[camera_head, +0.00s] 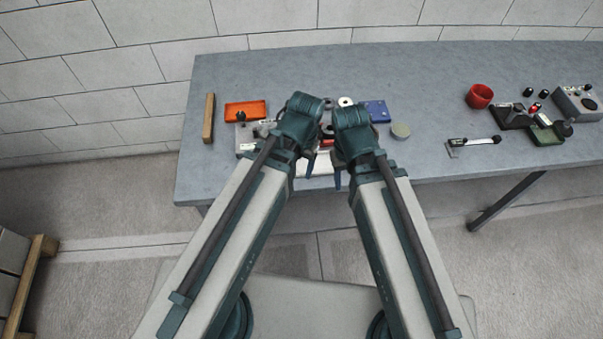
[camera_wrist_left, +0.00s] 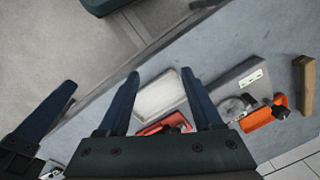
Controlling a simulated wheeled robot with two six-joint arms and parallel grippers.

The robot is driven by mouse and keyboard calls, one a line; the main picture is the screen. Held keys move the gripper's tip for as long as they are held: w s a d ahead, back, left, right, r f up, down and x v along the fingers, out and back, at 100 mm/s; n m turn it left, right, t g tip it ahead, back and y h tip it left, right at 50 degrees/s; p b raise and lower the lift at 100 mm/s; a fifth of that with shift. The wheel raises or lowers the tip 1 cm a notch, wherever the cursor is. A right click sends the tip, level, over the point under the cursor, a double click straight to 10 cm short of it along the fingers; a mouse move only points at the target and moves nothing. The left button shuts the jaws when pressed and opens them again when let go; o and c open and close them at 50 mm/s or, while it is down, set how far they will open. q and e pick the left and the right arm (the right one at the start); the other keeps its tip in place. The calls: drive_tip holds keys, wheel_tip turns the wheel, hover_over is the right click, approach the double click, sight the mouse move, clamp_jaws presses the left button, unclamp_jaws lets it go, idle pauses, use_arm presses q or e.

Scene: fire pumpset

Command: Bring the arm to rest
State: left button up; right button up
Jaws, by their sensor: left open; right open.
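Both of my arms reach forward side by side over the near edge of the grey table (camera_head: 430,80). My left gripper (camera_head: 310,165) points down at the table's front, mostly hidden by its wrist. In the left wrist view its two dark fingers (camera_wrist_left: 160,75) are apart, with nothing held between them. My right gripper (camera_head: 338,178) hangs close to the right of it, its fingers small and partly hidden behind its wrist. No object shows in it. A dark finger at the left of the left wrist view seems to belong to the right gripper.
Under the wrists lie a white tray (camera_wrist_left: 158,97), a red part (camera_wrist_left: 165,126) and a grey block. An orange tray (camera_head: 245,111) and wooden bar (camera_head: 209,118) are left; a blue plate (camera_head: 377,111) and round disc (camera_head: 401,131) are right.

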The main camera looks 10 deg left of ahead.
use_arm(q)
drive_tip(key=s, duration=0.1)
drive_tip(key=s+d, duration=0.1)
drive_tip(key=shift+s+d, duration=0.2)
drive_tip(key=shift+s, duration=0.1)
idle(1.2)
drive_tip(key=shift+o, duration=0.4)
drive_tip(key=shift+w, duration=0.15)
drive_tip(key=n+t, duration=0.4)
drive_tip(key=n, duration=0.2)
approach(207, 111)
drive_tip(key=b+x, duration=0.5)
drive_tip(key=b, duration=0.2)
drive_tip(key=shift+b, duration=0.3)
use_arm(e)
wheel_tip(207, 111, down, 8)
drive_tip(key=shift+w+r, duration=0.25)
drive_tip(key=shift+w, duration=0.1)
